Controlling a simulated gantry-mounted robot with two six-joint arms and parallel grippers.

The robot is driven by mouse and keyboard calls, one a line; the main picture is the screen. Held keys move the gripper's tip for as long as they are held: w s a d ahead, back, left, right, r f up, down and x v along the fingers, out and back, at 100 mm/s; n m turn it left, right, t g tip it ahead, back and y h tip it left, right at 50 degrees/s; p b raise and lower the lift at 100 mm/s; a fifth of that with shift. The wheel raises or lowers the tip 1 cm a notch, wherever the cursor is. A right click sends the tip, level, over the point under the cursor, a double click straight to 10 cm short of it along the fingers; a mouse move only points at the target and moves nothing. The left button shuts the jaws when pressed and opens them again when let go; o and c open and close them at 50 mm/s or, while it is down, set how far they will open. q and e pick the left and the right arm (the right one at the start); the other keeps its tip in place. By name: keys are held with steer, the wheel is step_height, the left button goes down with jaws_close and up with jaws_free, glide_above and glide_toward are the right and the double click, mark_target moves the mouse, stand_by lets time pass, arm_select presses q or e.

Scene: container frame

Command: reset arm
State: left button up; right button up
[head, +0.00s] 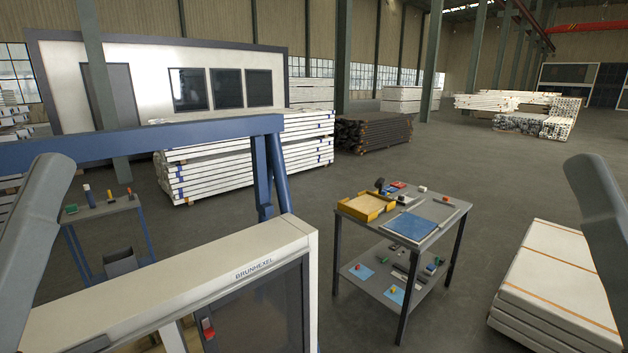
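In the head view, grey links of my two arms show at the left and right picture edges. Neither of my grippers is in view, so what they hold or touch is hidden. A white container frame (180,283) labelled BRUNHEXEL stands in front at the lower left, with a dark panel or opening below its top beam. A small red part (208,328) is on it near the bottom edge.
A work table (424,240) with a yellow tray (365,208) and a blue mat (415,226) stands right of centre. A blue beam (150,143) crosses at left. A small side table (104,209) stands at left. A white stack (560,275) lies at right.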

arm_select(q)
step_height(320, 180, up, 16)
steer(key=p, duration=1.2)
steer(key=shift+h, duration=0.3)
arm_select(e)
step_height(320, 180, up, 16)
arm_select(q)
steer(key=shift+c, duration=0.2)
